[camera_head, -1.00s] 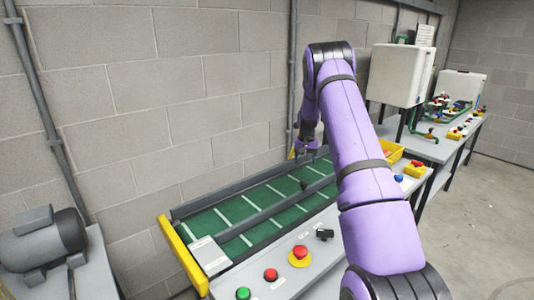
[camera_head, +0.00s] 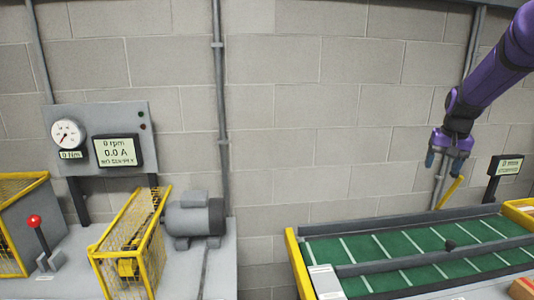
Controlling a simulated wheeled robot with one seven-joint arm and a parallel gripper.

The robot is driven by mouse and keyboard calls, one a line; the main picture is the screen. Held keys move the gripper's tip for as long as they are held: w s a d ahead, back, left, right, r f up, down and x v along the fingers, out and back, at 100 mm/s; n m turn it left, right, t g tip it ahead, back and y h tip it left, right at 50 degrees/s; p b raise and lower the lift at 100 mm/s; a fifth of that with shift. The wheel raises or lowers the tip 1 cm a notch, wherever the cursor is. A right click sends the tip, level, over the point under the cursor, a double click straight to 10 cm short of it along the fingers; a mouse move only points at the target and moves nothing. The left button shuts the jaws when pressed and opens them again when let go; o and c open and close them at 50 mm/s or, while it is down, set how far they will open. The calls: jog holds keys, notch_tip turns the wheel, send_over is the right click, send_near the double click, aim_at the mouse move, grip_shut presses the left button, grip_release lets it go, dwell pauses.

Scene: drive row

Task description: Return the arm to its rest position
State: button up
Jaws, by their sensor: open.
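My arm (camera_head: 495,62) is purple and reaches in from the upper right of the head view. My gripper (camera_head: 440,168) points down above the far side of the green conveyor, in front of the block wall. Its two fingers are apart with nothing between them. The conveyor (camera_head: 345,252) has a green belt with white cross lines, a grey middle rail and a yellow end plate.
A bench at left carries a grey motor (camera_head: 195,218), a yellow mesh guard (camera_head: 128,238), a red-knobbed lever (camera_head: 36,222) and a gauge panel (camera_head: 100,140). A small display (camera_head: 508,166) stands behind the conveyor. A vertical pipe (camera_head: 220,110) runs down the wall.

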jog(key=s+a+r+n+t, duration=0.1)
jog(key=s+a+r, duration=0.4)
jog(key=s+a, duration=0.25)
jog(key=s+a+r+n+t, duration=0.1)
jog(key=s+a+r+n, duration=0.1)
jog(key=s+a+r, duration=0.45)
jog(key=s+a+f+n, duration=0.1)
jog(key=s+a, duration=0.3)
jog(key=s, duration=0.6)
jog(key=s+a+f+n+t, duration=0.1)
jog(key=s+a, duration=0.3)
jog(key=s, duration=0.6)
jog(key=shift+f, duration=0.7)
